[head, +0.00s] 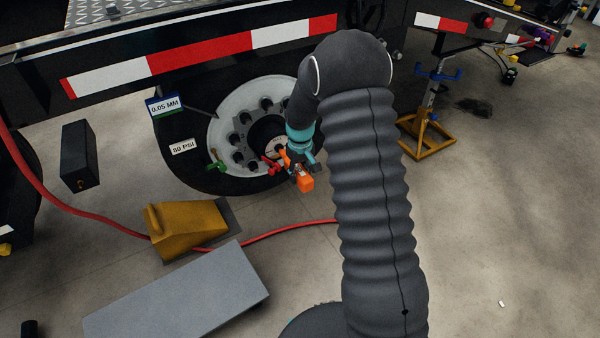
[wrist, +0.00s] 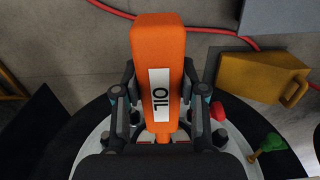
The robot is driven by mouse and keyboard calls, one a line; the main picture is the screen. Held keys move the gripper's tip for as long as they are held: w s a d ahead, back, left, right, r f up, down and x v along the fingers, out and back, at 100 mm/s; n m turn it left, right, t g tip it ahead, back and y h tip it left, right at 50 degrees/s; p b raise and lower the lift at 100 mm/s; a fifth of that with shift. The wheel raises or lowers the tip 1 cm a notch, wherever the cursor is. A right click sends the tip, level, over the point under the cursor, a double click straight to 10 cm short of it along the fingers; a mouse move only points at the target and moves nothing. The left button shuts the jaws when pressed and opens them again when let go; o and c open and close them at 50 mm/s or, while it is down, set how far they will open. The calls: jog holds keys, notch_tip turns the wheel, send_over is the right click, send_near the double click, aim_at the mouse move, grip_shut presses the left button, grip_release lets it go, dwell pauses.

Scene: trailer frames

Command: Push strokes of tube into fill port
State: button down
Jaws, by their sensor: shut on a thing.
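My gripper (head: 299,168) is shut on an orange oil tube (head: 305,183) in front of the wheel hub (head: 230,128). In the wrist view my gripper (wrist: 160,108) has one finger on each side of the orange tube (wrist: 158,50), which bears a white label reading OIL. The tube's narrow end points toward the hub centre. The fill port itself is hidden behind the gripper and tube, so I cannot tell whether the tip is in it. A red piece (head: 270,162) and a green-handled piece (head: 215,160) are at the hub's lower edge.
A yellow wheel chock (head: 190,229) and a grey slab (head: 180,292) lie on the floor at lower left. A red hose (head: 85,212) crosses the floor. A yellow jack stand (head: 428,135) stands at right. The trailer's side rail (head: 200,52) runs above the wheel.

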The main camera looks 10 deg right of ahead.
jog(key=shift+s, duration=0.15)
jog(key=shift+w+a, duration=0.1)
jog(key=shift+w, duration=0.45)
dwell(3.0)
jog(key=shift+s+d, duration=0.2)
jog(key=shift+s, duration=0.4)
dwell(0.5)
jog(key=s+d+b, duration=0.1)
jog(key=s+d, duration=0.2)
jog(key=s, duration=0.6)
jog(key=shift+s, duration=0.2)
dwell(1.0)
jog(key=shift+b, duration=0.3)
